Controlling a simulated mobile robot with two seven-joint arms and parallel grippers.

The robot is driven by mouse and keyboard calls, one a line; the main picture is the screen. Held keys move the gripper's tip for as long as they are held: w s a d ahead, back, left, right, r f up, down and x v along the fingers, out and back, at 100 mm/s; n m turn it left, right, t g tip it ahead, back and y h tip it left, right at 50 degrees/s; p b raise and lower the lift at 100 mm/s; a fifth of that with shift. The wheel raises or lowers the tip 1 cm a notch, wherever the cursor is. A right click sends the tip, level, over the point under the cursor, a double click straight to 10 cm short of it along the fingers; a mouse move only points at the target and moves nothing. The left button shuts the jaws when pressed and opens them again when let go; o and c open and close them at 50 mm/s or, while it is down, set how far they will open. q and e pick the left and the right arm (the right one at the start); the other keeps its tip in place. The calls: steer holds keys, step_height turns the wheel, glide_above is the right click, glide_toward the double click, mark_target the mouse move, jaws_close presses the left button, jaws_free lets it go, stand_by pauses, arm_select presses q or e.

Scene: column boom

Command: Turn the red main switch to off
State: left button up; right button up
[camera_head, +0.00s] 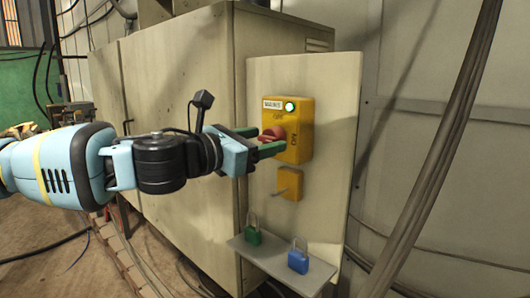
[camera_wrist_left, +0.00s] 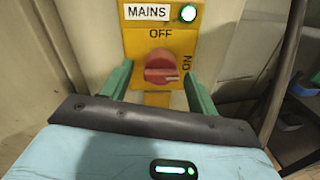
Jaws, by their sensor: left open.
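The red main switch (camera_head: 269,136) is a rotary knob on a yellow box (camera_head: 304,118) labelled MAINS. In the left wrist view the knob (camera_wrist_left: 161,66) has its grip bar lying roughly level, with a pale mark at its right side, towards the ON label. OFF is printed above the knob. A green lamp (camera_wrist_left: 188,13) on the box is lit. My left gripper (camera_wrist_left: 158,88) is open, its two green fingers on either side of the knob and pointing at the box. I cannot tell whether they touch the knob. My right gripper is not in view.
A small yellow fitting (camera_head: 290,184) sits below the box. Lower down, a metal shelf (camera_head: 268,262) holds a green padlock (camera_head: 253,236) and a blue padlock (camera_head: 298,261). Thick cables (camera_head: 445,150) hang at the right. A beige cabinet (camera_head: 190,70) stands at the left.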

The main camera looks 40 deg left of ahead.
arm_select(q)
steer(key=shift+w+d, duration=0.1)
steer(key=shift+w, duration=0.15)
steer(key=c, duration=0.9)
